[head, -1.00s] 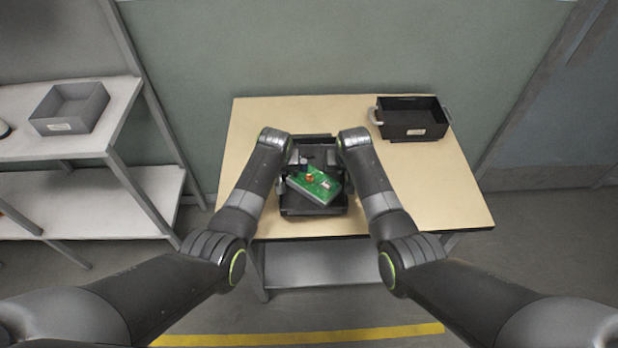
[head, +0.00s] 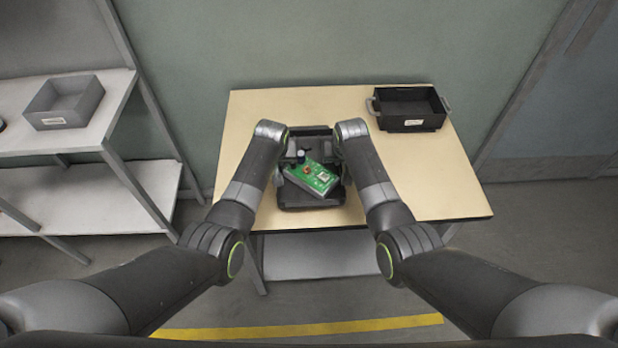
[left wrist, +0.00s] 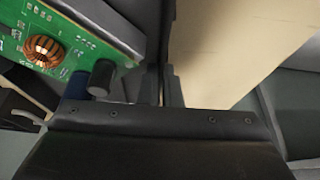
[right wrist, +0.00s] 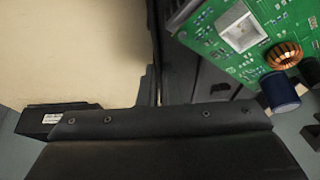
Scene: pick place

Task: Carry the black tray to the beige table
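The black tray (head: 312,198) is at the middle front of the beige table (head: 440,190), between my two arms. A green circuit board (head: 318,178) lies tilted in it, with small dark parts behind. My left gripper (left wrist: 165,88) is shut on the tray's left side wall, and my right gripper (right wrist: 152,88) is shut on its right side wall. In the head view my wrists hide most of both grips. I cannot tell whether the tray's bottom touches the table or hangs just above it.
Another black bin (head: 408,123) with handles and a white label stands at the table's back right. A grey bin (head: 62,102) sits on the shelf rack (head: 100,140) at the left. A yellow line (head: 300,329) marks the floor.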

